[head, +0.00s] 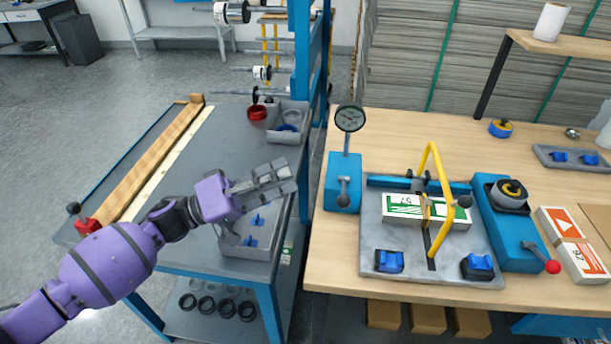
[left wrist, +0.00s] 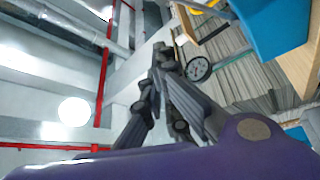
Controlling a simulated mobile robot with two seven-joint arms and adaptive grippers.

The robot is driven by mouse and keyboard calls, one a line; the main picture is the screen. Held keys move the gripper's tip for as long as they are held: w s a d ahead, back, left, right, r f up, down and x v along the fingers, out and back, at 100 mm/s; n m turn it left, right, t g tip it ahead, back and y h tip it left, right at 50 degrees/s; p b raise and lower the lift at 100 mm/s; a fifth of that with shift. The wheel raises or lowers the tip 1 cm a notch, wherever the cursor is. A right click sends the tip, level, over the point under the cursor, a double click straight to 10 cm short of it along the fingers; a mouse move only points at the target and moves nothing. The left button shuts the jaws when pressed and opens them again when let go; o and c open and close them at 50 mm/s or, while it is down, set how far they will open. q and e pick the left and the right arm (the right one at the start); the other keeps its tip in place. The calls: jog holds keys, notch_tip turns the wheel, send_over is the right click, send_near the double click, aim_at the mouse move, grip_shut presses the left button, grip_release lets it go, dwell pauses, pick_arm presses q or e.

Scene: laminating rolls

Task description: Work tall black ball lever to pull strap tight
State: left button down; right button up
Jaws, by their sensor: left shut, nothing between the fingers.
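A black ball (head: 463,201) sits at the right of the yellow hoop (head: 437,175) on the grey strapping plate (head: 385,235); how its stem joins is partly hidden. A white and green carton (head: 402,208) lies under the hoop, and a dark strap-like strip (head: 431,252) runs in front of it. A red-ball lever (head: 552,267) stands on the blue unit at right. My left gripper (head: 289,174) is shut and empty over the grey bench, left of and apart from the plate. Its fingers also show in the left wrist view (left wrist: 163,62). My right gripper is out of view.
A dial gauge (head: 350,118) on a blue base (head: 341,183) stands between my left gripper and the plate. A grey tray (head: 245,262) with blue pieces lies under my left arm. Another black-knobbed lever (head: 73,208) is at far left. Orange cartons (head: 572,247) lie at right.

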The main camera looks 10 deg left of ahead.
aim_at(344, 189)
pick_arm(q)
jog(key=d+p, duration=0.1)
jog(key=d, duration=0.8)
jog(key=shift+w+r+p, duration=0.15)
jog(key=shift+w+p, duration=0.1)
jog(key=shift+p, duration=0.15)
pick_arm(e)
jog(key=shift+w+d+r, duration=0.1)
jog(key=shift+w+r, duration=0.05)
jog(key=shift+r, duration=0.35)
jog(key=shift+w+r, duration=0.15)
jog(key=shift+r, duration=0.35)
pick_arm(q)
jog(key=s+f, duration=0.2)
jog(key=f, duration=0.1)
jog(key=shift+s+f+p, duration=0.1)
jog(key=shift+p, duration=0.3)
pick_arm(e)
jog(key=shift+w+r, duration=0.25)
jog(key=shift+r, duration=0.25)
